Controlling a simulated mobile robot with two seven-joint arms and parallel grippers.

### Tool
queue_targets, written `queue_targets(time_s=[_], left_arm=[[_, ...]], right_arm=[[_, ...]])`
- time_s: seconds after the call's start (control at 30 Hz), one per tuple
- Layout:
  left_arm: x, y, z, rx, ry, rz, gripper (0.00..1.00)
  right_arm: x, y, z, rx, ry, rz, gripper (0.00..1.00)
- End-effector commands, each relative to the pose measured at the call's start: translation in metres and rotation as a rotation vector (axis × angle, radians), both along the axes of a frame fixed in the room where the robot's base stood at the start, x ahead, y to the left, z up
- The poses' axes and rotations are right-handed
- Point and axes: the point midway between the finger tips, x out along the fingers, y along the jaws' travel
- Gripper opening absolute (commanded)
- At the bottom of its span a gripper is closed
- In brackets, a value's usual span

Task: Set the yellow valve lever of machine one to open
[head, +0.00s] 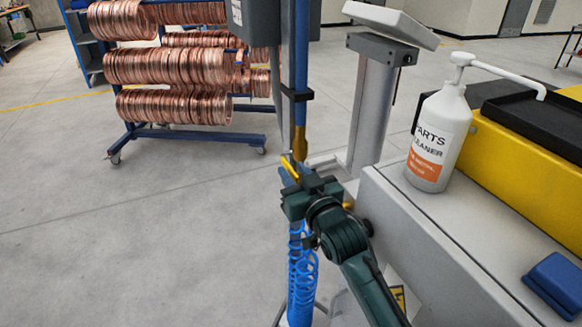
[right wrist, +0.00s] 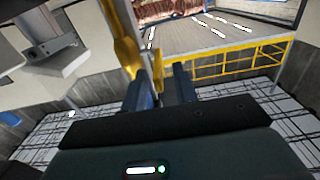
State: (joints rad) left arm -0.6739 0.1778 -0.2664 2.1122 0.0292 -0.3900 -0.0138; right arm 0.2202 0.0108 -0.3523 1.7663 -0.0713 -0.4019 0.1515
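The yellow valve lever (head: 289,166) shows in the head view on the blue vertical pipe (head: 301,60), just below a yellow section of that pipe. It is slanted, with its upper end to the left. My right gripper (head: 299,180) is at the lever, coming from the lower right. In the right wrist view the two fingers (right wrist: 162,88) are apart, and a narrow yellow piece (right wrist: 158,70), apparently the lever, stands at the gap between their tips. Contact cannot be made out. The valve body is mostly hidden behind my gripper. My left gripper is not in view.
A grey cabinet (head: 420,235) stands close right of my arm, with a parts cleaner bottle (head: 438,140) and a blue block (head: 555,285) on it. A coiled blue hose (head: 302,255) hangs below the valve. A rack of copper coils (head: 165,66) stands behind; floor at left is clear.

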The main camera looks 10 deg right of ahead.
Motion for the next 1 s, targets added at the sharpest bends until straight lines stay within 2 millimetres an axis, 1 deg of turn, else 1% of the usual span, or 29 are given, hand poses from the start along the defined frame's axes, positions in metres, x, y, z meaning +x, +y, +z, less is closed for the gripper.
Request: queue_targets(time_s=[0.03,0.1,0.2,0.53,0.87,1.0], left_arm=[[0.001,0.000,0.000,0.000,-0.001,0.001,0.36],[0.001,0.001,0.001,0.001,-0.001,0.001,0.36],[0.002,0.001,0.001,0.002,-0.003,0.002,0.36],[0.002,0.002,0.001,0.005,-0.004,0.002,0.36],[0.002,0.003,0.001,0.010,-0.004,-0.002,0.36],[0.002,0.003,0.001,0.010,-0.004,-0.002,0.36]], right_arm=[[0.007,0.002,0.001,0.000,-0.001,0.000,0.29],[0.013,0.004,0.000,0.000,0.000,0.000,0.29],[0.018,0.006,0.000,0.000,0.001,0.000,0.29],[0.020,0.006,0.000,0.000,0.000,0.000,0.28],[0.020,0.006,0.000,0.000,0.001,0.000,0.01],[0.020,0.006,-0.001,-0.001,0.001,0.000,0.00]])
